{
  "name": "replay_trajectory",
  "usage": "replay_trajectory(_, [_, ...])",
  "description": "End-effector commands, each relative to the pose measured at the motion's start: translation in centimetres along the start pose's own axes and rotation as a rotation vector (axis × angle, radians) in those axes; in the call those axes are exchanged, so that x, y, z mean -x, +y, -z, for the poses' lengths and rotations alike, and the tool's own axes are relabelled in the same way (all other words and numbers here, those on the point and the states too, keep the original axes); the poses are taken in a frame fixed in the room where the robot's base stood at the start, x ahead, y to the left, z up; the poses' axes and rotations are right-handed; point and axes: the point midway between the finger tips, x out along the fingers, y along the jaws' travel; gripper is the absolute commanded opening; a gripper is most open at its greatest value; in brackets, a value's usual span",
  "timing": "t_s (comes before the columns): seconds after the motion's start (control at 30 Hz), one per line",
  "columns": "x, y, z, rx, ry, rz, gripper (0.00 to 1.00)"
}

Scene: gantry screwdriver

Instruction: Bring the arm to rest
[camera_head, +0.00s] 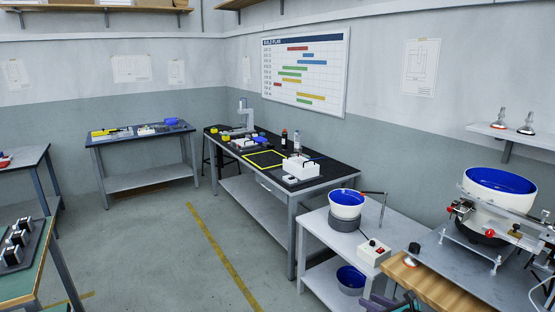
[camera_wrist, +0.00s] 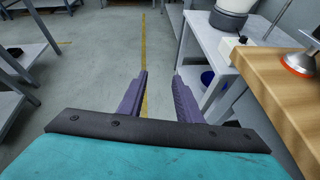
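My gripper (camera_wrist: 161,78) shows in the wrist view with two purple ridged fingers spread apart. It is open, and nothing is between the fingers except the floor behind. The teal and black part behind the fingers is mine. In the head view only a small purple part of my gripper (camera_head: 392,303) shows at the bottom edge, left of the wooden bench top; the rest of it is out of frame.
A wooden bench top (camera_wrist: 265,75) is close on the right, with a red-based metal item (camera_wrist: 298,64). A grey shelf table (camera_head: 345,243) carries a blue-lined bowl feeder (camera_head: 346,204). Grey floor (camera_head: 175,245) with a yellow line (camera_head: 222,257) is free on the left.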

Motion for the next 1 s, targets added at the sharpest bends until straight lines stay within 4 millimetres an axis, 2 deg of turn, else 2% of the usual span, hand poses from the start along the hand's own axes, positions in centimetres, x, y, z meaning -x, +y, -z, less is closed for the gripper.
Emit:
replay_trajectory(0.03, [-1.3, 1.9, 1.6, 0.025, 0.035, -0.036, 0.32])
replay_trajectory(0.2, [-4.2, 7.8, 7.1, 0.142, 0.151, -0.153, 0.32])
replay_trajectory(0.33, [-5.6, 12.3, 11.6, 0.252, 0.240, -0.254, 0.32])
replay_trajectory(0.5, [-6.3, 18.0, 17.9, 0.423, 0.351, -0.404, 0.32])
replay_trajectory(0.67, [-5.5, 22.9, 24.1, 0.612, 0.447, -0.570, 0.32])
replay_trajectory(0.77, [-4.3, 25.7, 28.1, 0.747, 0.502, -0.691, 0.32])
replay_trajectory(0.9, [-1.7, 28.7, 33.7, 0.954, 0.565, -0.885, 0.32])
replay_trajectory(1.0, [0.8, 30.2, 37.6, 1.114, 0.597, -1.045, 0.32])
